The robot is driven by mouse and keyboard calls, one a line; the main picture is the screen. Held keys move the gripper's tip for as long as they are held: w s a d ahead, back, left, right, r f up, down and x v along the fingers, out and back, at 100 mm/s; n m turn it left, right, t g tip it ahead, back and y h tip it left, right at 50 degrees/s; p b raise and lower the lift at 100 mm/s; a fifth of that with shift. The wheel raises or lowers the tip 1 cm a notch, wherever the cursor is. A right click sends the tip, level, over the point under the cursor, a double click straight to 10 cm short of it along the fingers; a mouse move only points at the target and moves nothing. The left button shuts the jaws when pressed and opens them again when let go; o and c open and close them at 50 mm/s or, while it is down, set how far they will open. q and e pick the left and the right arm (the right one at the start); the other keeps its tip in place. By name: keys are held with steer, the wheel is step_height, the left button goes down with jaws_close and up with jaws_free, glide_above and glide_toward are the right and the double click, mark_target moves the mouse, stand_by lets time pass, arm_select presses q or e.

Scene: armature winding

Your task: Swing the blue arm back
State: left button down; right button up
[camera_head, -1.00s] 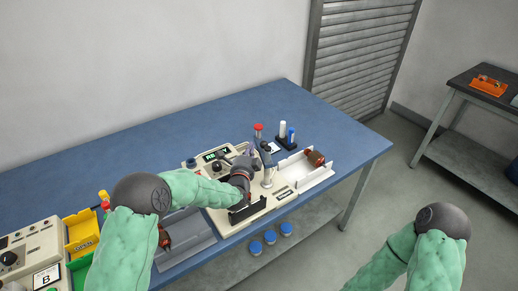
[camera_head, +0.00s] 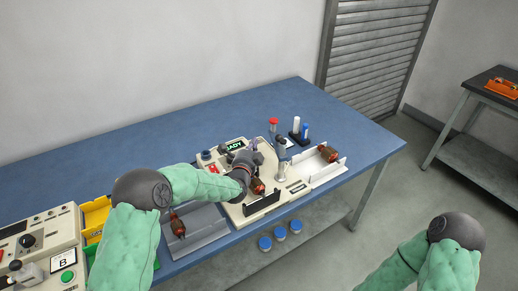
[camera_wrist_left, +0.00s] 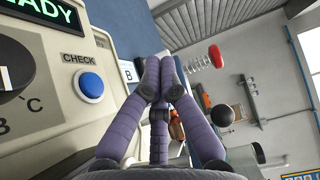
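The winding machine (camera_head: 216,160), cream with a lit green display, stands on the blue bench. A blue-grey upright part (camera_head: 281,145), which seems to be the blue arm, stands at its right side, but its exact pose is hard to tell. A brown armature (camera_head: 257,186) sits at the machine's front, behind a black guard. My left gripper (camera_head: 256,144) is above the machine, left of that upright part and apart from the armature. In the left wrist view its purple fingers (camera_wrist_left: 158,76) converge with nothing visible between them. My right gripper is outside the views.
A white tray (camera_head: 327,172) with an armature lies right of the machine. A grey tray (camera_head: 205,228) with another is at left. A red-capped bottle (camera_head: 273,124) and a black stand (camera_head: 299,139) are behind. Blue caps (camera_head: 281,233) show below the bench's front edge.

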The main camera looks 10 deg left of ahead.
arm_select(q)
steer(key=s+a, duration=0.1)
steer(key=a, duration=0.1)
steer(key=s+a+p, duration=0.1)
steer(key=a, duration=0.2)
steer(key=s+a+p, duration=0.1)
steer(key=a, duration=0.1)
steer(key=shift+s+a+r, duration=0.1)
steer(key=shift+s+a, duration=0.1)
steer(key=shift+s, duration=0.05)
steer(key=shift+s+a, duration=0.3)
steer(key=shift+a, duration=0.35)
